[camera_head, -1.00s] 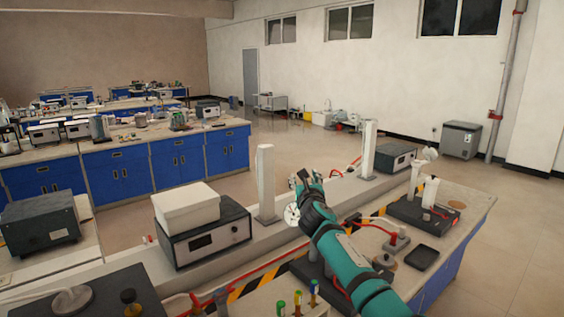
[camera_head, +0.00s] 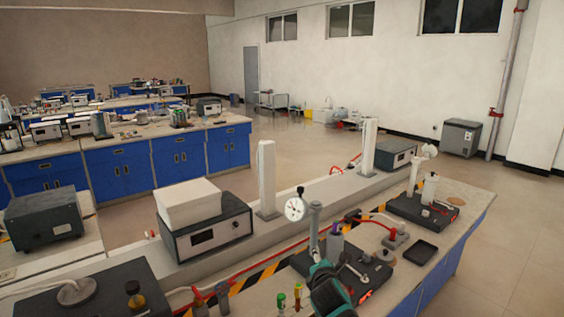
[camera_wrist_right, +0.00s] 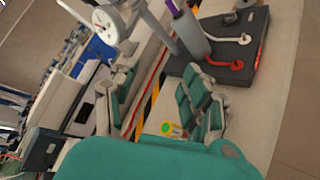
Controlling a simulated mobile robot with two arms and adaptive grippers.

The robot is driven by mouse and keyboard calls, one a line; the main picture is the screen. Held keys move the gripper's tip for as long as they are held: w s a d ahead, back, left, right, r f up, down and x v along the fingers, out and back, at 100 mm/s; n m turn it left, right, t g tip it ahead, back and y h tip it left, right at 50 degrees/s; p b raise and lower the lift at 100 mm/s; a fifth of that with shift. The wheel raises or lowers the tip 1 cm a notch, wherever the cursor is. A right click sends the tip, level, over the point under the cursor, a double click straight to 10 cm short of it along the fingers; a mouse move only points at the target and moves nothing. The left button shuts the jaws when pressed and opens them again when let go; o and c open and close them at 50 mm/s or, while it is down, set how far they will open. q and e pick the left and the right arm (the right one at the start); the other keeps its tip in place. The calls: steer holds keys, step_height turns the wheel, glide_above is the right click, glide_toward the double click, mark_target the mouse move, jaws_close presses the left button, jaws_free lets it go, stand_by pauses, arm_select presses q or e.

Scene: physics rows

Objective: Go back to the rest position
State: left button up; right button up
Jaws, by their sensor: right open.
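My right gripper (camera_head: 325,285) is low in the head view, near the front edge of the bench, seen as a teal and dark arm end. Its fingers are hard to make out there. In the right wrist view the gripper (camera_wrist_right: 160,88) shows both grey and teal fingers spread apart with nothing held between them. A green-topped vial (camera_wrist_right: 168,129) shows beyond and between the fingers. My left gripper is in neither view.
A dial gauge (camera_head: 296,209) on a stand and a grey cylinder (camera_head: 335,243) with purple items stand close beyond the gripper. Capped vials (camera_head: 281,301) are just left of it. A black tray (camera_head: 420,252) lies to the right. Open floor is at far right.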

steer(key=s+d+f+m+g, duration=0.3)
steer(key=s+f+m, duration=0.35)
steer(key=s, duration=0.45)
steer(key=s+d+f+m+g, duration=0.25)
steer(key=s+f+m, duration=0.25)
steer(key=s+f, duration=0.45)
steer(key=s+d+r+m+g, duration=0.1)
steer(key=s+m+g, duration=0.15)
steer(key=s, duration=0.65)
steer(key=s+d+r+m+g+y, duration=0.15)
steer(key=s+m, duration=0.25)
steer(key=s, duration=0.6)
steer(key=s+d+m+g, duration=0.15)
steer(key=s+m, duration=0.25)
steer(key=s, duration=0.5)
step_height(320, 180, down, 30)
steer(key=s+b, duration=0.2)
steer(key=b, duration=0.2)
steer(key=s+d+f+g+b, duration=0.2)
steer(key=s+d+f+b, duration=0.1)
steer(key=s+f, duration=1.3)
step_height(320, 180, down, 4)
steer(key=shift+s+f+b, duration=0.1)
steer(key=shift+s+b, duration=0.15)
steer(key=shift+b, duration=0.1)
